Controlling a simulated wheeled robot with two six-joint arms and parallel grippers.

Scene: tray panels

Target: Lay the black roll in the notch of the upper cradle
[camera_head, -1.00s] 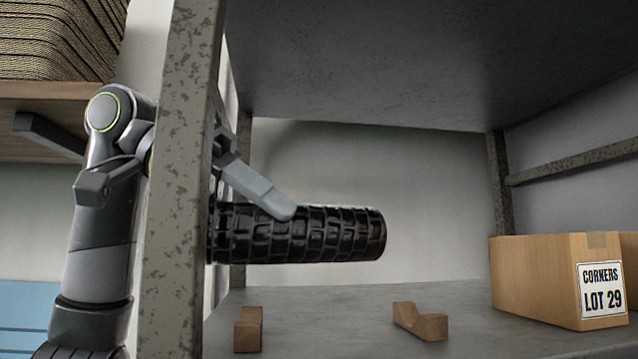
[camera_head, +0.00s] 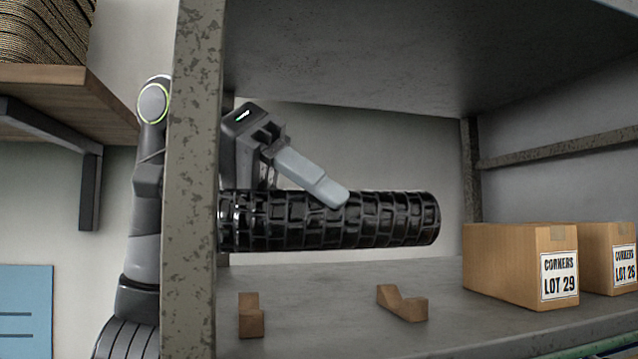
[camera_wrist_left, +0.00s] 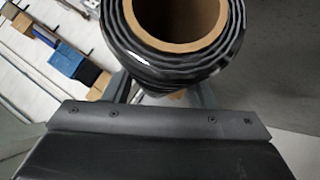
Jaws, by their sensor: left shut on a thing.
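The black roll (camera_head: 390,220) has a grid-like texture and lies roughly level in the air inside the shelf bay. My left gripper (camera_head: 325,195) is shut on the black roll and holds it above the shelf. In the left wrist view the roll (camera_wrist_left: 235,40) shows end-on, with a brown cardboard core. The cradle is two small notched wooden blocks on the shelf, a left block (camera_head: 251,318) and a right block (camera_head: 402,304). The roll is above and apart from both. The roll's left end is partly hidden by the upright post. My right gripper is not in view.
A speckled metal post (camera_head: 194,180) stands in front of my left arm. Cardboard boxes, one marked LOT 29 (camera_head: 515,265), stand at the shelf's right. A shelf board (camera_head: 350,50) is overhead. The shelf surface (camera_head: 330,290) between the blocks is bare.

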